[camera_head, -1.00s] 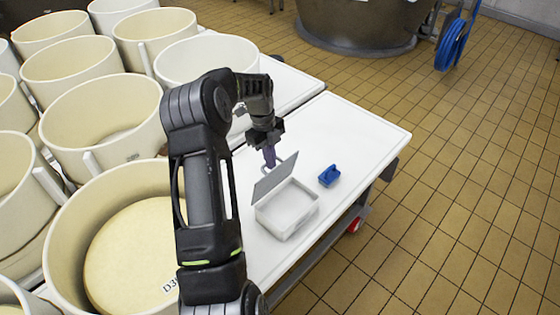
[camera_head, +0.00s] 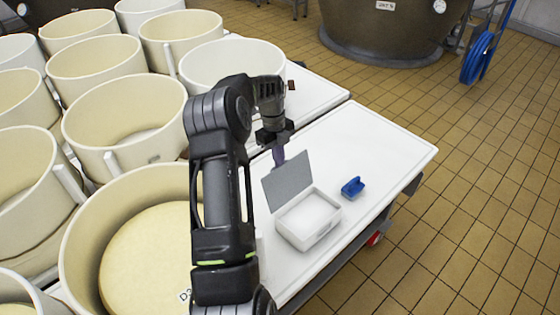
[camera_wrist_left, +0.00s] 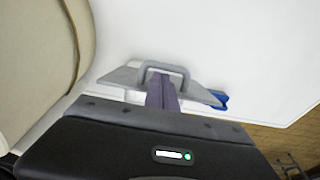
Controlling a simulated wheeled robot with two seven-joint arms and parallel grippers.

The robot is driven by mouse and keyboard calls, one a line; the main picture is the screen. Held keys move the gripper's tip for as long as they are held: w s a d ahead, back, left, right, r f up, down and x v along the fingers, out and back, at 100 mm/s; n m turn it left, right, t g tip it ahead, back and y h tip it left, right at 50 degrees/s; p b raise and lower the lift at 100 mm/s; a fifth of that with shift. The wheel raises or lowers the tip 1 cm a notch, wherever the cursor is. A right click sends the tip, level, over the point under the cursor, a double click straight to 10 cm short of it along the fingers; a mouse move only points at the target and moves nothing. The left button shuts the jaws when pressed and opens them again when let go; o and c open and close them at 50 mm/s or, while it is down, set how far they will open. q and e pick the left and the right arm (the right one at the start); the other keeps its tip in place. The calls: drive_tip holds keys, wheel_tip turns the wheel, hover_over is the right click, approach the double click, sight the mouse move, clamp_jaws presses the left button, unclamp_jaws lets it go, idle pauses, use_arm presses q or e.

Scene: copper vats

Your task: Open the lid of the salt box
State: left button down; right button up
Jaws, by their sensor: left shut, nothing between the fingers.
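The salt box (camera_head: 309,222) is a white open box on the white table, with pale contents inside. Its grey lid (camera_head: 287,181) stands raised on the box's left edge, tilted up steeply. My left gripper (camera_head: 279,158) is shut and empty, just behind the upper edge of the lid. In the left wrist view the shut fingers (camera_wrist_left: 162,95) are at the grey lid's handle (camera_wrist_left: 163,68), overlapping it; I cannot tell whether they touch. My right gripper is not in view.
A blue scoop-like object (camera_head: 352,187) lies on the white table (camera_head: 375,145) right of the box. Large cream tubs (camera_head: 125,120) crowd the left. The table's right part is clear, and tiled floor lies beyond its edge.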

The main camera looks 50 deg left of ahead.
use_arm(q)
wheel_tip(320, 180, up, 8)
drive_tip(key=a, duration=0.1)
drive_tip(key=shift+a+f, duration=0.15)
idle(0.5)
idle(0.5)
